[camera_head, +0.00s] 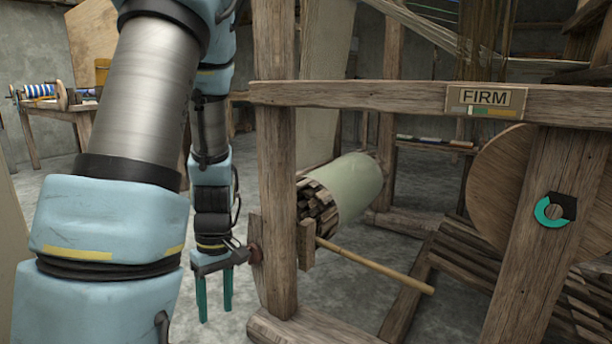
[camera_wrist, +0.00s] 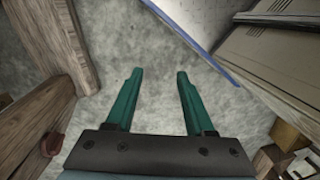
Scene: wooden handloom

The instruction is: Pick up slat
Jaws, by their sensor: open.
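My gripper (camera_head: 214,300) is open and empty, its two teal fingers pointing down beside a wooden loom post. In the wrist view, bare grey floor shows between the open fingers (camera_wrist: 160,75). No single loose slat can be told for sure. Several wooden pieces (camera_head: 318,207) with their ends showing are packed in the near end of a pale green cylinder (camera_head: 354,186), to the right of my gripper and behind the post. My gripper is apart from them.
The loom post (camera_head: 276,150) stands just right of my gripper. A wooden rod (camera_head: 380,265) sticks out low to the right. A crossbeam carries a FIRM sign (camera_head: 486,98). A table (camera_head: 62,104) with a striped roll stands back left. Floor below my gripper is clear.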

